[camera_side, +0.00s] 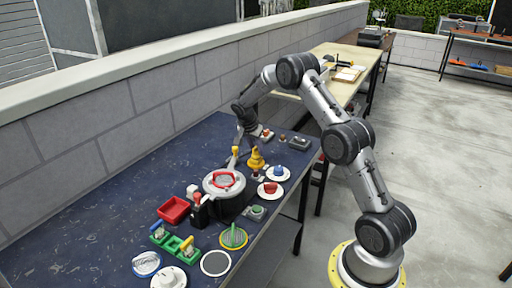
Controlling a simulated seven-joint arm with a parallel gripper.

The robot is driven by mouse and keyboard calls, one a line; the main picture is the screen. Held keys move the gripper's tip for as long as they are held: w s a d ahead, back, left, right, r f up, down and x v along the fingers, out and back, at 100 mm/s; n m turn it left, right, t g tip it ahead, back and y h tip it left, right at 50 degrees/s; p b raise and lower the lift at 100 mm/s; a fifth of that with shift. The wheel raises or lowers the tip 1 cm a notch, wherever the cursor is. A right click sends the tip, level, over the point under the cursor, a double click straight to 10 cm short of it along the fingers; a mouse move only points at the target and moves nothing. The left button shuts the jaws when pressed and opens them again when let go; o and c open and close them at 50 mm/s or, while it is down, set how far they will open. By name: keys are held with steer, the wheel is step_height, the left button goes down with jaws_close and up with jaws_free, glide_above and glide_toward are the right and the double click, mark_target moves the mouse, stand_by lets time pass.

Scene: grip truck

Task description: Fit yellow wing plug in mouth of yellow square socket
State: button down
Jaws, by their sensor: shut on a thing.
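My gripper (250,138) points down over the far middle of the blue table, shut. Directly below it is a yellow piece, narrow on top and wider below, which I take as the yellow wing plug (256,153). The fingertips are too small to make out clearly. The wider yellow part beneath it (257,164) may be the yellow square socket; its mouth cannot be seen, and I cannot tell whether the two are joined or apart. A thin upright yellow piece (235,154) stands just to the left.
White dishes with a blue piece (278,173) and a red piece (270,190) lie to the right. A red tray (173,210), green blocks (175,243) and several discs crowd the near side. The table's left is clear.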

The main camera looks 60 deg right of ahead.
steer(key=shift+f, duration=0.15)
stand_by(0.6)
steer(key=shift+c, duration=1.1)
jaws_free()
steer(key=shift+r, duration=3.75)
